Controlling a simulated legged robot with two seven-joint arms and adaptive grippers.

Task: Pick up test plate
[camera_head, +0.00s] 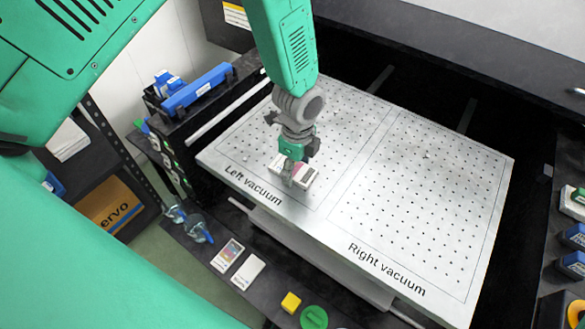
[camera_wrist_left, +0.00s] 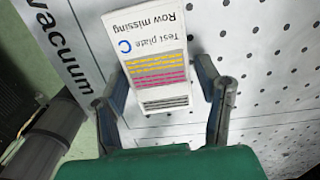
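The test plate (camera_head: 300,176) is a small white card-like plate on the "Left vacuum" half of the perforated metal table (camera_head: 420,215). In the left wrist view the test plate (camera_wrist_left: 158,62) shows the words "Test plate" and "Row missing", a blue ring mark, and yellow, magenta and grey rows. My left gripper (camera_head: 296,160) is over it, pointing down. In the left wrist view the left gripper's fingers (camera_wrist_left: 163,88) are apart on either side of the plate's near end, with a narrow gap at the right finger. Contact at the left finger is unclear. My right gripper is out of view.
Two more plates, one coloured (camera_head: 228,254) and one white (camera_head: 248,272), lie on the dark front ledge, with a yellow block (camera_head: 291,302) and a green disc (camera_head: 314,317). A blue-topped rack (camera_head: 197,87) stands at the table's left. The "Right vacuum" half is clear.

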